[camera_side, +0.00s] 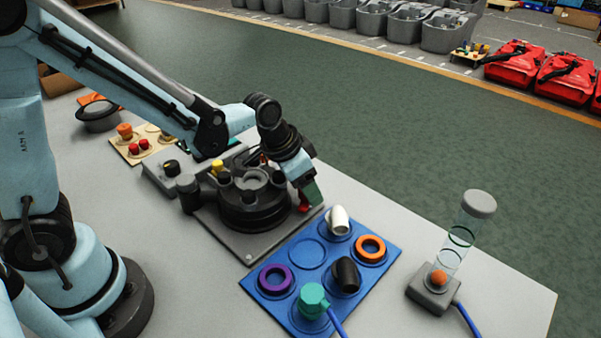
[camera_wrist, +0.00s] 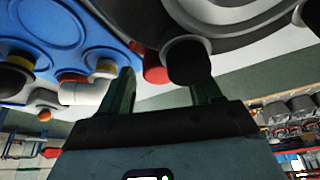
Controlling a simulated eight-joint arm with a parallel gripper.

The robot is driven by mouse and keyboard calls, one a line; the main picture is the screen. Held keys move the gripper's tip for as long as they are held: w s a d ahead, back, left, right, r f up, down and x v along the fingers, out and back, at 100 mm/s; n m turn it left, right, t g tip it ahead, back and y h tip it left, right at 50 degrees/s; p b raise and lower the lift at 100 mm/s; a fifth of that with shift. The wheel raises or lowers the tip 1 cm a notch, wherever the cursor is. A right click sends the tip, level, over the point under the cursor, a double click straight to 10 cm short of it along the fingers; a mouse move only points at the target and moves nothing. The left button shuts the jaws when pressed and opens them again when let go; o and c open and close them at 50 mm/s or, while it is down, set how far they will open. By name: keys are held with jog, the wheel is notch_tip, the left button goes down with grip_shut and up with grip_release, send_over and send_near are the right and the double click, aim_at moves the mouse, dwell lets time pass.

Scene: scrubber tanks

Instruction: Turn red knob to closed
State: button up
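The red knob (camera_side: 304,207) shows at the right side of the black round scrubber unit (camera_side: 250,200), just below my gripper (camera_side: 312,192). In the wrist view the red knob (camera_wrist: 154,68) lies between my two spread fingers, nearer the left one, and is partly hidden by a black cylinder (camera_wrist: 187,62). My gripper (camera_wrist: 163,82) is open, with its fingers pointing toward the unit. I cannot tell whether either finger touches the knob. The knob's turn position and any markings are too small to read.
A blue tray (camera_side: 308,256) with rings and pipe fittings sits close to the right of the unit. A clear tube with a grey cap (camera_side: 479,204) stands on a grey base farther right. Panels with knobs lie left of the unit. The table's right end is mostly clear.

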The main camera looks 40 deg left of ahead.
jog(key=c, duration=1)
jog(key=shift+o, duration=0.2)
jog(key=shift+m, duration=0.3)
jog(key=m+h, duration=0.1)
jog(key=m, duration=0.1)
jog(key=m+g+h, duration=0.1)
jog(key=m, duration=0.2)
jog(key=shift+w+a, duration=0.1)
jog(key=m+g, duration=0.1)
jog(key=m, duration=0.1)
jog(key=m+g, duration=0.1)
jog(key=m, duration=0.2)
jog(key=shift+w+h, duration=0.1)
jog(key=shift+h, duration=0.3)
jog(key=o, duration=1)
jog(key=shift+o, duration=0.2)
